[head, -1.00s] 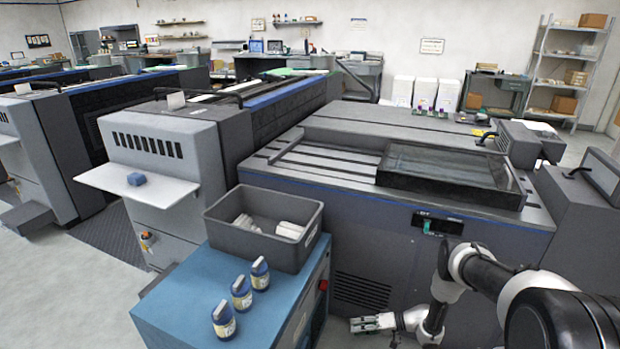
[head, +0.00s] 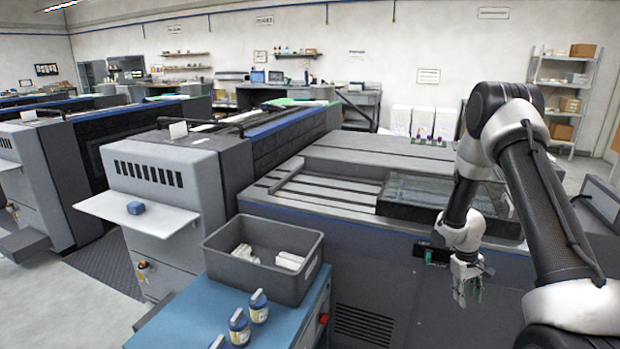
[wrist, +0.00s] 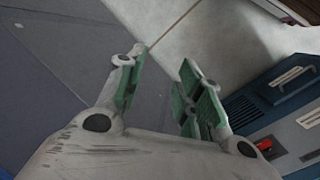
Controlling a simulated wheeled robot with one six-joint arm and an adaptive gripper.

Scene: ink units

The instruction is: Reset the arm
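My gripper (head: 468,291) hangs pointing down in the head view, in front of the large grey press (head: 385,265). My arm rises from the lower right, bends at a high elbow and comes down to the gripper. In the wrist view my gripper (wrist: 160,85) has its two green-padded fingers apart. Nothing is between them. The floor shows beyond the fingertips.
A blue block (head: 136,208) lies on a white shelf (head: 130,222). A glass-topped frame (head: 420,200) sits on the press.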

